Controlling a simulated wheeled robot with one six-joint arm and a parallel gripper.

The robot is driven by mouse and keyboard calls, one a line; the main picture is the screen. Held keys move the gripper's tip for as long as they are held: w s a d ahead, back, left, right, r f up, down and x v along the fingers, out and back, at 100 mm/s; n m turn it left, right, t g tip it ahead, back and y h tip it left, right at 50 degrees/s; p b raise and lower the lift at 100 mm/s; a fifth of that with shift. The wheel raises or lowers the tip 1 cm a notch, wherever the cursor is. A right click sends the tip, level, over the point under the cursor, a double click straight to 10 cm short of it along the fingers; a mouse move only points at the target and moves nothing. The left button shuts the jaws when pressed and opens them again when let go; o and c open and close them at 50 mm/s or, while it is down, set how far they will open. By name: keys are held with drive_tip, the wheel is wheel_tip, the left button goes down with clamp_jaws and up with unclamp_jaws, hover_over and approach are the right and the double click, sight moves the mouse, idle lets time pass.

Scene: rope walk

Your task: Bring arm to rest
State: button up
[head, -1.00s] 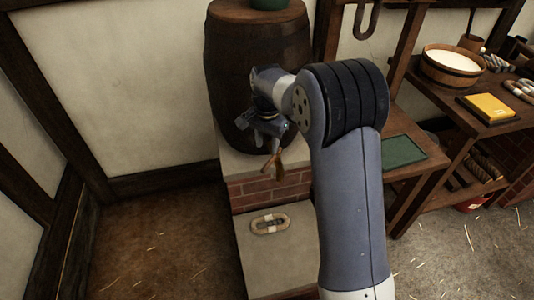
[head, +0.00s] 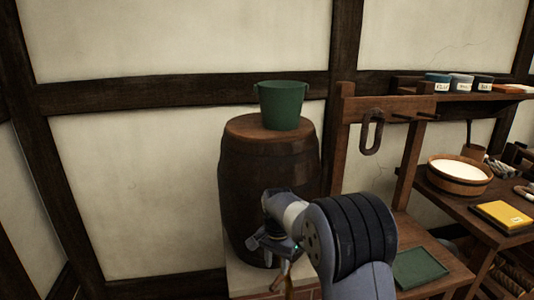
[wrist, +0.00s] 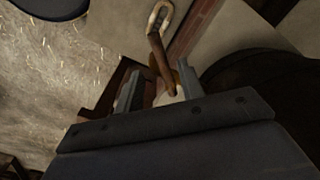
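My arm reaches forward in the head view, bent at the elbow. My gripper (head: 284,262) points down in front of the barrel (head: 250,185). A brown wooden tool (head: 288,284) hangs below it, partly cut off by the lower edge. In the wrist view my fingers stand on either side of this wooden tool (wrist: 161,60), apart from each other, and seem to hold it. A pale part shows low between the fingers, but I cannot tell its shape.
A green bucket (head: 281,106) stands on the barrel. An iron link (head: 371,133) hangs from a wooden frame at right. Benches hold a green mat (head: 420,267), a white-filled tub (head: 459,174) and a yellow box (head: 501,216). An oval ring (wrist: 160,17) lies beyond the tool.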

sight(277, 281)
wheel_tip(277, 281, down, 6)
drive_tip(key=shift+f, duration=0.2)
drive_tip(key=shift+s+d+r, duration=0.1)
drive_tip(key=shift+d, duration=0.05)
idle(0.4)
